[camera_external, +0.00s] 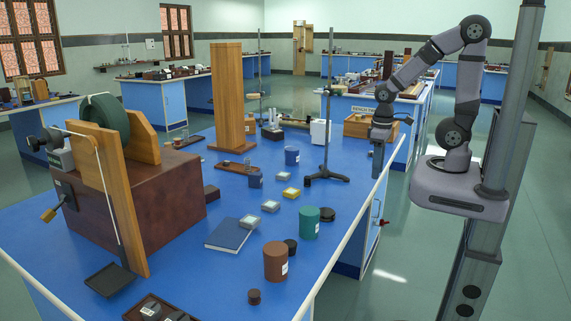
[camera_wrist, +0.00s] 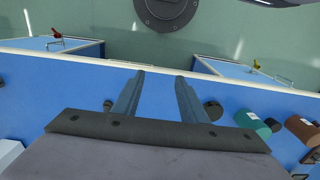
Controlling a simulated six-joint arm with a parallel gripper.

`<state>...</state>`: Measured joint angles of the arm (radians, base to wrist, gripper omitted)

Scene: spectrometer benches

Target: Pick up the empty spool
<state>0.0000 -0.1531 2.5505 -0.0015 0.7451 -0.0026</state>
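I cannot tell for sure which thing is the empty spool. Round candidates stand near the table's right front: a green cylinder (camera_external: 310,224), a dark disc-like piece (camera_external: 328,214), a brown cylinder (camera_external: 276,262), a black piece (camera_external: 291,246) and a small dark knobbed piece (camera_external: 254,297). The green cylinder (camera_wrist: 252,120), brown cylinder (camera_wrist: 300,128) and dark round piece (camera_wrist: 213,110) show right of my fingers in the wrist view. My gripper (camera_external: 377,160) points down near the table's right edge. In the wrist view my gripper (camera_wrist: 160,78) is open, its fingers apart with nothing between them.
A stand (camera_external: 326,130) with a thin upright rod is left of my gripper. A blue book (camera_external: 229,234), a tall wooden block (camera_external: 228,95) and a large brown box (camera_external: 165,205) with a wheel stand farther left. Clear tabletop lies beside the book.

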